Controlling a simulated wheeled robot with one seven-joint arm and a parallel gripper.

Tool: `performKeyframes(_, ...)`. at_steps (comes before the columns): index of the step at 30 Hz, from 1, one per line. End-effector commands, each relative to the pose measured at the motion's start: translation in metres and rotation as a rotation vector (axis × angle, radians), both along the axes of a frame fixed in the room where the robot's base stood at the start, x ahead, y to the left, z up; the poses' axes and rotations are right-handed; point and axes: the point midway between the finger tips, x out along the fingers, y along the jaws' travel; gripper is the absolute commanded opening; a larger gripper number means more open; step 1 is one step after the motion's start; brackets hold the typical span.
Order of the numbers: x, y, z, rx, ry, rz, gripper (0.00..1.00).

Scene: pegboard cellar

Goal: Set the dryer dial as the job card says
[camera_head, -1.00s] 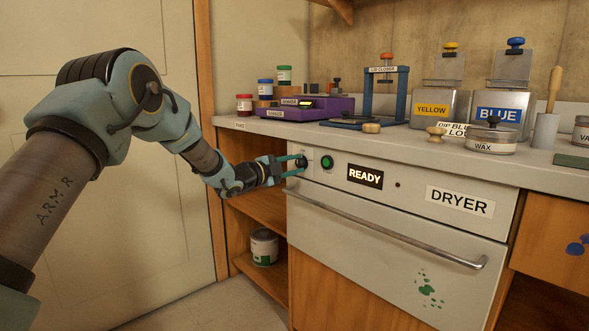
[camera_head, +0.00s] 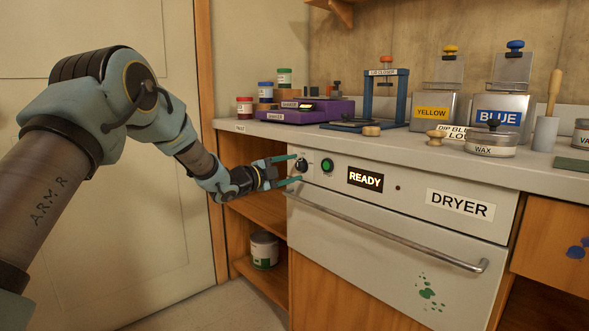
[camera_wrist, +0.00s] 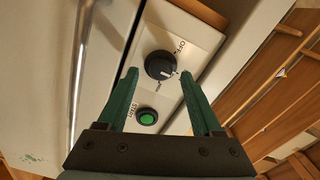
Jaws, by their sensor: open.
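The dryer (camera_head: 400,262) is a grey front under the counter with a long bar handle and a DRYER label. Its black dial (camera_head: 302,165) sits at the panel's left end; it also shows in the wrist view (camera_wrist: 160,66), beside the word OFF and other marks too small to read. A green START button (camera_wrist: 147,117) is next to the dial. A lit display (camera_head: 365,180) reads READY. My gripper (camera_head: 291,169) is open, its teal fingers apart near the dial. In the wrist view the fingertips lie either side below the dial, and no contact shows. No job card is readable.
On the counter stand a purple shaker (camera_head: 305,110), a blue lid closer (camera_head: 383,95), yellow (camera_head: 432,112) and blue (camera_head: 500,115) containers and a wax tin (camera_head: 492,144). The dryer's bar handle (camera_head: 400,240) sticks out below the panel. An open shelf holds a paint can (camera_head: 264,250).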

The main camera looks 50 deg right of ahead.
Motion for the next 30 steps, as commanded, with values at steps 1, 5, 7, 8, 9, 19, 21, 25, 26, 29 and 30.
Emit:
performKeyframes(1,0.002,0.010,0.001,0.001,0.001,0.003,0.67)
performKeyframes(5,0.004,0.036,0.001,0.001,0.000,0.004,0.67)
performKeyframes(7,0.004,0.050,0.001,0.001,0.001,0.004,0.67)
performKeyframes(8,0.005,0.056,0.000,0.002,0.001,0.003,0.67)
performKeyframes(9,0.005,0.063,0.001,0.001,0.000,0.003,0.67)
performKeyframes(19,0.006,0.094,0.000,-0.001,0.000,0.001,0.67)
performKeyframes(21,0.006,0.095,0.000,-0.001,0.000,0.000,0.67)
performKeyframes(25,0.006,0.095,0.000,-0.001,0.000,0.000,0.67)
performKeyframes(26,0.006,0.095,0.000,-0.001,0.000,0.000,0.67)
performKeyframes(29,0.006,0.095,0.000,-0.001,0.000,0.000,0.67)
performKeyframes(30,0.006,0.095,0.000,-0.001,0.000,0.000,0.67)
